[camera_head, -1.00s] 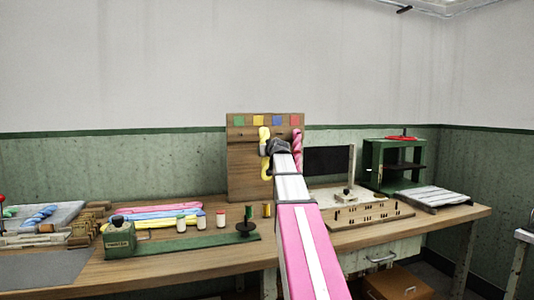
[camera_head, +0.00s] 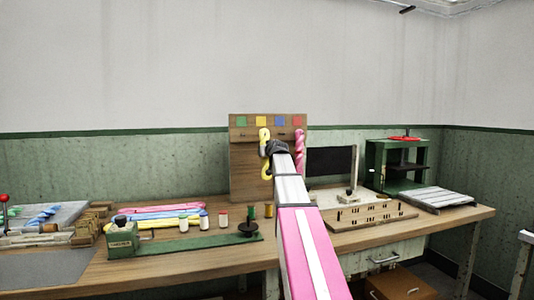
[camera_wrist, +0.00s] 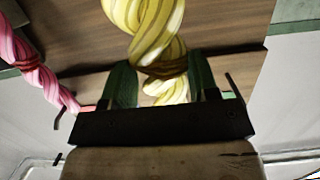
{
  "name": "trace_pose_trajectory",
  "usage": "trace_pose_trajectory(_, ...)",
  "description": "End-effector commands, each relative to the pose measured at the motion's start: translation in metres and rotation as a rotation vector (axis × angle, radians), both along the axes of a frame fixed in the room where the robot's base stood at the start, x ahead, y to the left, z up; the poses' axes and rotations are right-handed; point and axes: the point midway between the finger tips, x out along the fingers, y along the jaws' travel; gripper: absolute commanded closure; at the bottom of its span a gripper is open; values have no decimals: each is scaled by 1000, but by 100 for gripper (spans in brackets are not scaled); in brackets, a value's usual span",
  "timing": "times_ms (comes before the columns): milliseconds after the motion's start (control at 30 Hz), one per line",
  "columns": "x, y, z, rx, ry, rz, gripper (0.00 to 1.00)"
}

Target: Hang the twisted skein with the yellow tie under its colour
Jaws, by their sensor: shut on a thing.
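A yellow twisted skein (camera_head: 264,136) is upright against the wooden board (camera_head: 246,165), below the yellow square (camera_head: 260,121). Its lower end shows below my gripper (camera_head: 275,149). In the wrist view the yellow skein (camera_wrist: 154,25) runs between the green fingers of my gripper (camera_wrist: 160,84), which are shut on it. A dark band crosses it there; I cannot make out a yellow tie. The peg behind the skein is hidden, so I cannot tell whether it bears the skein.
A pink twisted skein (camera_head: 300,152) hangs under the red square (camera_head: 298,121), right of my gripper. The green square (camera_head: 241,121) and blue square (camera_head: 279,121) have no skein below. A green press (camera_head: 397,165) stands right.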

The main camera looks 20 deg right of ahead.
Motion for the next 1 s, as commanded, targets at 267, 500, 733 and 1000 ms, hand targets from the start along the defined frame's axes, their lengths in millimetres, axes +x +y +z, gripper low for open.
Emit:
trace_pose_trajectory(267, 12, 0, -4, 0, 0, 0, 70)
trace_pose_trajectory(500, 21, 0, -6, 0, -1, 0, 70)
trace_pose_trajectory(733, 24, 0, -7, 0, -1, 0, 70)
trace_pose_trajectory(1000, 23, 0, -7, 0, -1, 0, 70)
